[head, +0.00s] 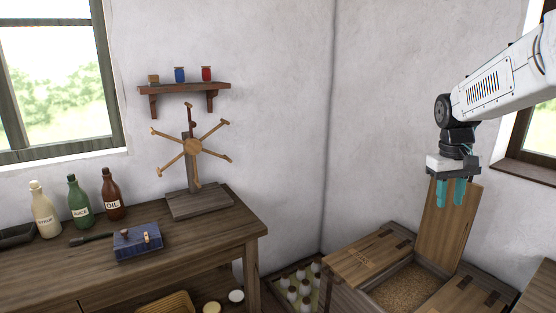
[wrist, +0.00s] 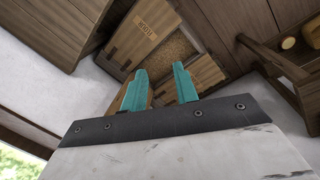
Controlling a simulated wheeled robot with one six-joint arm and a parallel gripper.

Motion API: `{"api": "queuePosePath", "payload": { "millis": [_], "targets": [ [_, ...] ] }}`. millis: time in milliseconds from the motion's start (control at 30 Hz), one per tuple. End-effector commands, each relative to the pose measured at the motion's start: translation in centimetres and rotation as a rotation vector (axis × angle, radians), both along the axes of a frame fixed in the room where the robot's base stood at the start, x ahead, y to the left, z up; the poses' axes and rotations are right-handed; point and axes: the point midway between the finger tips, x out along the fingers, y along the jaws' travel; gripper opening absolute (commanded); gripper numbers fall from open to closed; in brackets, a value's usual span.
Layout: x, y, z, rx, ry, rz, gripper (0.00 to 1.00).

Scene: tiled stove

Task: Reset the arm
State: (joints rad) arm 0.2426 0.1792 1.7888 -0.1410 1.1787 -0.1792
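My gripper (head: 452,192) is at the right of the head view, pointing down above a wooden bin with lids. Its two teal fingers are apart with nothing between them. In the wrist view the gripper (wrist: 158,88) also shows its fingers apart and empty. My white arm reaches in from the upper right.
The wooden bin (head: 352,297) holds brown grain (head: 400,290); one lid (head: 448,228) stands upright just behind my gripper. A crate of white-capped bottles (head: 300,285) stands left of it. The table (head: 95,272) at left bears bottles, a blue box (head: 137,243) and a spoked wooden wheel (head: 193,146).

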Motion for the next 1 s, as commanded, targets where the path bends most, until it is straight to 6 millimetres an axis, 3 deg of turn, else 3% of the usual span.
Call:
{"api": "queuePosePath", "payload": {
  "millis": [33, 300, 600, 800, 1000],
  "targets": [
    [-2.3, 1.5, 0.5, 0.011, 0.001, -0.010, 0.30],
    [-14.1, 7.9, 1.0, 0.065, 0.016, -0.072, 0.30],
    [-26.0, 12.8, -0.8, 0.109, -0.004, -0.078, 0.30],
    [-31.1, 14.6, -1.9, 0.122, -0.058, -0.033, 0.30],
    [-32.3, 15.0, -0.8, 0.122, -0.136, 0.003, 0.30]
  ]
}}
